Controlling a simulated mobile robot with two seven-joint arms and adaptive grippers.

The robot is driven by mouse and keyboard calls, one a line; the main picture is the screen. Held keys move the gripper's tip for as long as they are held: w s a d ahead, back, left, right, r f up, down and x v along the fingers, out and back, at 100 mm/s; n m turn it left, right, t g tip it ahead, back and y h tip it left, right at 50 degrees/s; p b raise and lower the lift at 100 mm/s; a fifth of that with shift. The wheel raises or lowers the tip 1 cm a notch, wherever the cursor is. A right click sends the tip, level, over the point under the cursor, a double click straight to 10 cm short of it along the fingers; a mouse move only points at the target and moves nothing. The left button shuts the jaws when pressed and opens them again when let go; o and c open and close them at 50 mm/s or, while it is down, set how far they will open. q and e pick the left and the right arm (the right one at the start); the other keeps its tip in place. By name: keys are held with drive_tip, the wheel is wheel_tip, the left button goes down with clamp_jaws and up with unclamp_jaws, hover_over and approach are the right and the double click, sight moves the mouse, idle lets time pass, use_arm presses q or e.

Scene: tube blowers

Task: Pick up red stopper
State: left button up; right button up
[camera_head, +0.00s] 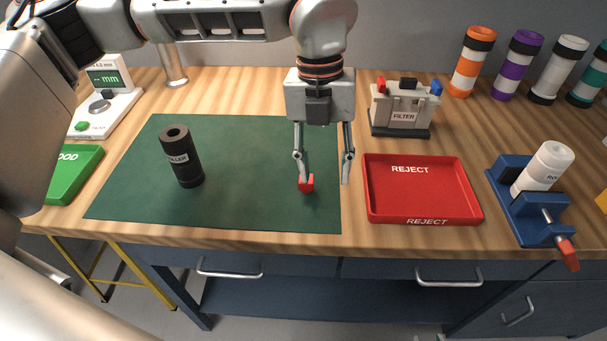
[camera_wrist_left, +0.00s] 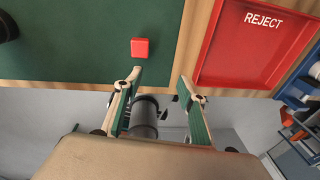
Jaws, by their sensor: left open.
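The red stopper (camera_head: 306,184) is a small red block on the green mat (camera_head: 240,207), near the mat's right edge. It also shows in the left wrist view (camera_wrist_left: 140,48), up and left of centre. My left gripper (camera_head: 325,183) points down over the right edge of the mat, open and empty. In the head view its left fingertip overlaps the stopper. In the left wrist view, the stopper lies beyond the left-hand fingertip, not centred between the fingers (camera_wrist_left: 160,77). I cannot tell whether that finger touches it. My right gripper is not in view.
A red REJECT tray (camera_head: 425,215) lies just right of the gripper. A FILTER box (camera_head: 400,108) stands behind it. A black cylinder (camera_head: 182,157) stands on the mat's left part. A blue vise (camera_head: 530,205) holds a white bottle at right. The mat between cylinder and stopper is clear.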

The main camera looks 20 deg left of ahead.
sight(306, 185)
use_arm(q)
drive_tip(key=shift+n+t+y, duration=0.4)
drive_tip(key=shift+n+y, duration=0.2)
drive_tip(key=w+a, duration=0.1)
drive_tip(key=w+a+r, duration=0.1)
drive_tip(key=a, duration=0.1)
drive_tip(key=shift+w+a, duration=0.25)
drive_tip(key=shift+a, duration=0.05)
drive_tip(key=shift+w+a+f, duration=0.1)
drive_tip(key=shift+w+a, duration=0.05)
drive_tip(key=shift+a, duration=0.1)
drive_tip(key=f, duration=0.2)
drive_tip(key=s+f, duration=0.1)
drive_tip(key=f, duration=0.4)
drive_tip(key=shift+s+d+f+b, duration=0.15)
drive_tip(key=shift+f+b, duration=0.05)
drive_tip(key=shift+b, duration=0.15)
drive_tip(key=c, duration=1)
